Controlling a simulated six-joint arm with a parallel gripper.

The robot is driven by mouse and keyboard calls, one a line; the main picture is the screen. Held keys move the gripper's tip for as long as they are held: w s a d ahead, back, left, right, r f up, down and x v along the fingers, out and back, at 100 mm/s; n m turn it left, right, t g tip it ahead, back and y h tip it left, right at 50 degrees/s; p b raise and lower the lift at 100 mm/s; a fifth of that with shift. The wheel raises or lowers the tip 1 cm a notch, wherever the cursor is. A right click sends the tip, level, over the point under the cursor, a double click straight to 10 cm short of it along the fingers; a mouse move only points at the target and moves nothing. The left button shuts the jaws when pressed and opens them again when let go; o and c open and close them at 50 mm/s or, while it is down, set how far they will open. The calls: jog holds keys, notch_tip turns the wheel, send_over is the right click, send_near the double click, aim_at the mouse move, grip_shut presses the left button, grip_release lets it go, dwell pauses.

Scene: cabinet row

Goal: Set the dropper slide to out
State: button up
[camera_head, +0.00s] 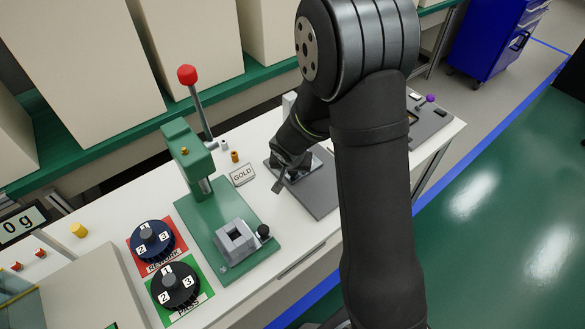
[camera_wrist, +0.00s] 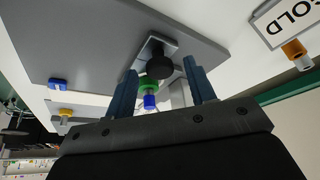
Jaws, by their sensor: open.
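A flat grey plate (camera_wrist: 120,35) fills the upper part of the wrist view; it also shows on the white bench in the head view (camera_head: 318,192). A small lighter grey slide piece (camera_wrist: 142,55) with a black round knob (camera_wrist: 160,66) is on it; this looks like the dropper slide. My gripper (camera_wrist: 159,68) is open, with one blue finger on each side of the knob. I cannot tell whether the fingers touch it. A green and blue part (camera_wrist: 150,92) shows between the fingers. In the head view my gripper (camera_head: 281,183) is over the plate, and my arm hides much there. No slide marking is readable.
A green press (camera_head: 215,215) with a red-knobbed lever stands left of the plate. A GOLD sign (camera_head: 242,174) and small orange and white pegs are between them. REWORK (camera_head: 152,242) and PASS (camera_head: 176,285) dials are at lower left. A grey purple-knobbed box (camera_head: 432,118) is at right.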

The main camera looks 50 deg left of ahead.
grip_shut()
jog(key=d, duration=1.2)
jog(key=shift+d+f, duration=0.1)
jog(key=shift+d, duration=0.15)
grip_release()
jog(key=shift+d, duration=0.1)
jog(key=shift+r, duration=0.2)
